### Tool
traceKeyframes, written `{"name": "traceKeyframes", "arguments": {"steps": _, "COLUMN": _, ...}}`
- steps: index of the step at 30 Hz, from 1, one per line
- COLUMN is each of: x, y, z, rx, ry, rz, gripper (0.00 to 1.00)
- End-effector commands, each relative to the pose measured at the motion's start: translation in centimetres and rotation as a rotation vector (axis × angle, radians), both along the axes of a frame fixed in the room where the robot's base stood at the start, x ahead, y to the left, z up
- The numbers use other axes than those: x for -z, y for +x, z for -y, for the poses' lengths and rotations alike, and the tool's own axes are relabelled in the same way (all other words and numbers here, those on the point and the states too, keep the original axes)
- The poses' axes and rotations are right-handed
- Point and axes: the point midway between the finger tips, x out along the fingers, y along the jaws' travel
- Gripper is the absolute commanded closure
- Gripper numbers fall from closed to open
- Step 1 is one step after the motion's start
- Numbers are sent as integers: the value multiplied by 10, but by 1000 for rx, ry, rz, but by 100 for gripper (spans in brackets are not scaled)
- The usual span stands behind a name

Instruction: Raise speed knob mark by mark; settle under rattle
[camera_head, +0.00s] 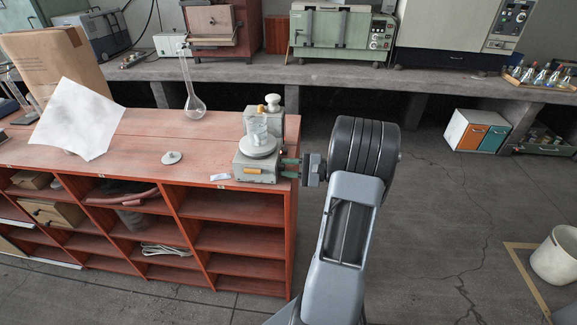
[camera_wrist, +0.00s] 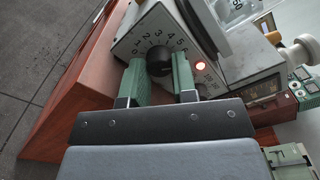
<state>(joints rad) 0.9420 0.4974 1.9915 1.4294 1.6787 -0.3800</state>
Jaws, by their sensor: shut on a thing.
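A grey stirrer (camera_head: 256,172) with a round top plate stands at the right end of the red shelf top. A clear glass beaker (camera_head: 258,130) stands on its plate. In the wrist view the stirrer's sloping front panel (camera_wrist: 133,40) carries a black round knob (camera_wrist: 158,62) inside an arc of numbers. In the head view my gripper (camera_head: 290,169) reaches the stirrer's right side. The knob's pointer cannot be read.
A white sheet (camera_head: 78,119), a small grey disc (camera_head: 172,157) and a long-necked flask (camera_head: 194,100) are on the red shelf unit (camera_head: 140,135). A grey box with a cream knob (camera_head: 272,103) stands behind the stirrer. Floor right of the shelf is open.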

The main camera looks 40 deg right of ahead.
Motion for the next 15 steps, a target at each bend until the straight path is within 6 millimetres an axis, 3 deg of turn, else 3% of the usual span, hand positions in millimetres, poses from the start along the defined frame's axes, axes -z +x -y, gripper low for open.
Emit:
{"name": "traceKeyframes", "arguments": {"steps": 8, "x": 0, "y": 0, "z": 0, "rx": 0, "ry": 24, "rz": -25, "gripper": 98}}
{"name": "traceKeyframes", "arguments": {"steps": 9, "x": 0, "y": 0, "z": 0, "rx": 0, "ry": 24, "rz": -25, "gripper": 70}}
{"name": "traceKeyframes", "arguments": {"steps": 12, "x": 0, "y": 0, "z": 0, "rx": 0, "ry": 24, "rz": -25, "gripper": 63}}
{"name": "traceKeyframes", "arguments": {"steps": 15, "x": 0, "y": 0, "z": 0, "rx": 0, "ry": 24, "rz": -25, "gripper": 63}}
